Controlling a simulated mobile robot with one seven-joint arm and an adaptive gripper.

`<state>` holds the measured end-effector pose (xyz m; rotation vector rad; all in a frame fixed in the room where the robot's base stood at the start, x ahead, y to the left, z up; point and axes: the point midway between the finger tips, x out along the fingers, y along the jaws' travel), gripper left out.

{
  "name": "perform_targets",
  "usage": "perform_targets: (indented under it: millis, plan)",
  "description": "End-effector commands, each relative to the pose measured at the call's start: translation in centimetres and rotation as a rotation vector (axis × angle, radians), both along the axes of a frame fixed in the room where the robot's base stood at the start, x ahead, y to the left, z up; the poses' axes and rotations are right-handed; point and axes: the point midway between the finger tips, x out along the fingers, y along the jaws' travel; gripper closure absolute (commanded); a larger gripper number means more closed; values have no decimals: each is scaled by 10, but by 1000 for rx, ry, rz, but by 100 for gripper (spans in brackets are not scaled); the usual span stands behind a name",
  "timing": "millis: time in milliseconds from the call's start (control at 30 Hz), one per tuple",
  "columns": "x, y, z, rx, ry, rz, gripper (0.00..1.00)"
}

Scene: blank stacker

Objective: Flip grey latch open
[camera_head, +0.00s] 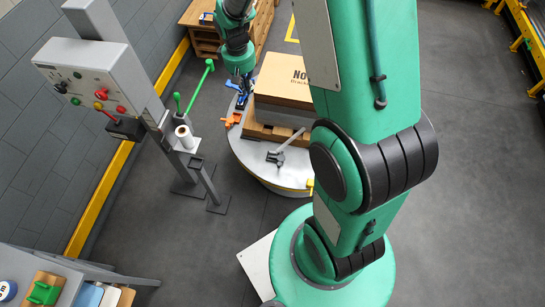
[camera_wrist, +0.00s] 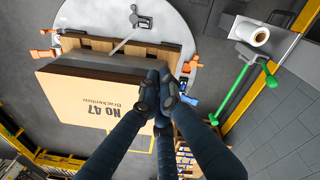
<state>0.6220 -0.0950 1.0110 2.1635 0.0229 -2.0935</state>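The grey latch (camera_head: 285,146) is on the round table's near side in the head view; its long bar slants up toward the wooden edge beside the carton. In the wrist view the latch (camera_wrist: 143,20) is at the top, with its bar pointing down-left to the wood. My gripper (camera_head: 243,84) is at the carton's left side in the head view, away from the latch. In the wrist view my dark gripper fingers (camera_wrist: 160,80) have their tips drawn together over the carton's edge, with nothing seen between them. The latch's contact with the wood is unclear.
The carton (camera_head: 285,78) rests on a wooden base on the round table (camera_head: 250,160). Orange (camera_head: 233,119), blue (camera_head: 240,98) and yellow (camera_head: 310,184) clamps sit around it. A control post (camera_head: 105,75), green levers (camera_head: 200,85) and a white roll (camera_head: 185,136) stand at left.

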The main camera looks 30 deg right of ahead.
Motion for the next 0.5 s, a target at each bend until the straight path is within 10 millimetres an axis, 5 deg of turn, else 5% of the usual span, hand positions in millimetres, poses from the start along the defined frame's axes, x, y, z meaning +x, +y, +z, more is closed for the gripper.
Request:
perform_targets:
  millis: [500]
  plan:
    - [18, -23, -130, 6, 111, 28, 100]
